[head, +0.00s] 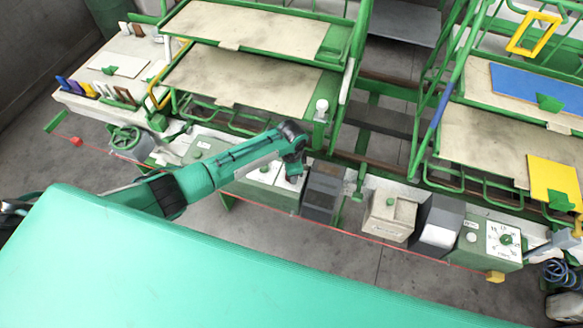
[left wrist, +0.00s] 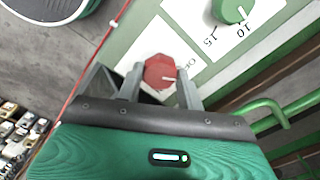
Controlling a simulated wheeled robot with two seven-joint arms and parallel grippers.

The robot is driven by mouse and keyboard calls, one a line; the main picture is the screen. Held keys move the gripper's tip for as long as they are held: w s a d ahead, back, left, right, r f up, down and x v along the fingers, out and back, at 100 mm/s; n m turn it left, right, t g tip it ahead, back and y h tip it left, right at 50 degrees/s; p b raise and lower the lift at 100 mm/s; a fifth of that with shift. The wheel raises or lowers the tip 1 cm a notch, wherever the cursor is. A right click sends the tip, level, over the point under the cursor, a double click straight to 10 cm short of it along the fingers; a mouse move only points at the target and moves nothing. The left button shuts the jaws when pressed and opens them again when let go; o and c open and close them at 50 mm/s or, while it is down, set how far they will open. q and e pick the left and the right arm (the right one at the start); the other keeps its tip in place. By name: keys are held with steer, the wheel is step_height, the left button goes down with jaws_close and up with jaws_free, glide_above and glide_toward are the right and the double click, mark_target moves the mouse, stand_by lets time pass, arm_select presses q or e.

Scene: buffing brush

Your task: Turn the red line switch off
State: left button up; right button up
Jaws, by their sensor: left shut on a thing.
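The red switch (left wrist: 157,74) is an eight-sided knob on a white plate, seen in the left wrist view. A pale mark on its face points right, toward partly hidden lettering that starts "OF" (left wrist: 191,66). My left gripper (left wrist: 160,79) has one finger on each side of the knob and is shut on it. In the head view my left arm reaches from the left over the panel, its wrist (head: 292,142) above the white dial plates (head: 262,172). The red knob is hidden there. My right gripper is not in view.
A green dial knob (left wrist: 233,10) with numbers sits beside the switch. A thin red line (head: 345,232) runs along the panel's front. A green rail (left wrist: 272,110) curves close to the gripper's right side. A grey box (head: 321,192) and green racks with shelves (head: 240,78) stand nearby.

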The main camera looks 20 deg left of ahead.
arm_select(q)
steer(key=shift+r+n+p, duration=0.1)
steer(key=shift+n+p, duration=0.6)
steer(key=shift+n, duration=0.5)
steer(key=o, duration=1)
step_height(320, 180, up, 14)
steer(key=b, duration=0.3)
steer(key=shift+f, duration=0.2)
